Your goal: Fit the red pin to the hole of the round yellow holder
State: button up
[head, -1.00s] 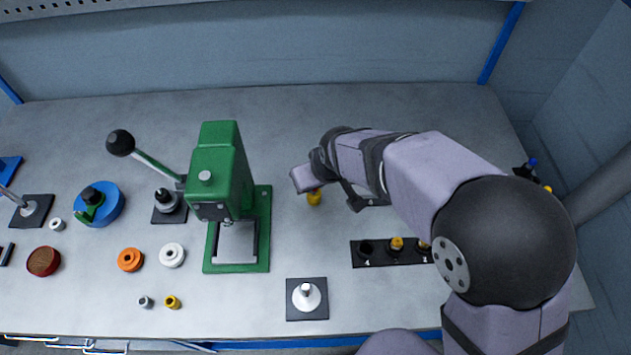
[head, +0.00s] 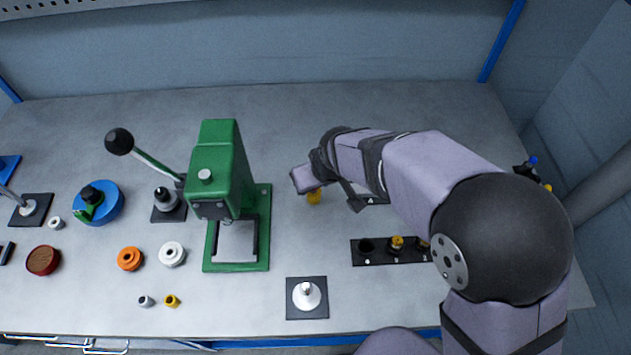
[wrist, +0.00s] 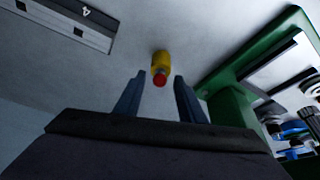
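A short yellow cylinder with a red end (wrist: 160,66) shows in the wrist view, just beyond and between my fingertips. Its red end faces the camera; I cannot tell whether that is a separate pin seated in a yellow holder. In the head view its yellow side (head: 314,197) shows on the table just below my wrist. My gripper (wrist: 160,78) is open, with a clear gap on both sides of the cylinder and nothing held. In the head view the fingers are mostly hidden by my arm. A small yellow ring-like part (head: 171,301) lies at the front left.
A green press (head: 220,190) stands left of my gripper. A black strip with round sockets (head: 380,262) lies in front, partly behind my arm, holding yellow parts. A white post on a black plate (head: 307,294) is near the front edge. The table behind my gripper is clear.

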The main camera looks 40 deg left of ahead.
jog(key=shift+r, duration=0.25)
jog(key=shift+r, duration=0.3)
jog(key=b+v, duration=0.2)
jog(key=v, duration=0.4)
jog(key=shift+d, duration=0.3)
jog(key=shift+s, duration=0.1)
